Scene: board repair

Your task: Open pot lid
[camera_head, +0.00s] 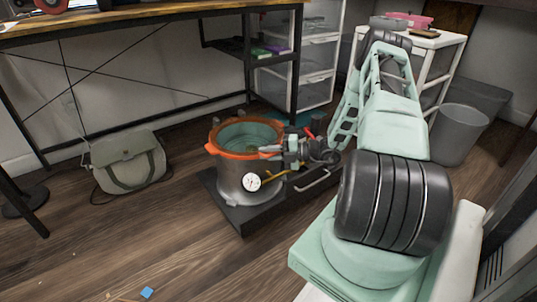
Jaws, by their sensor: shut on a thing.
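A silver metal pot (232,178) stands on a low dark base on the floor, with a round dial gauge on its front. At its top is an orange-rimmed lid (216,140). The round middle within the rim looks teal, and I cannot tell whether it is a clear pane or the pot's inside. My gripper (279,153) is at the right side of the rim, shut on the lid's edge. The fingertips are small here, and the exact grip is hard to make out. My arm comes in from the right and hides part of the base.
The dark base (258,218) has a handle and a pump with a red part beside the pot. A green-grey bag (128,160) lies to the left. A wooden-topped desk (150,18) stands behind. A grey bin (460,135) stands at right. The front-left floor is mostly clear.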

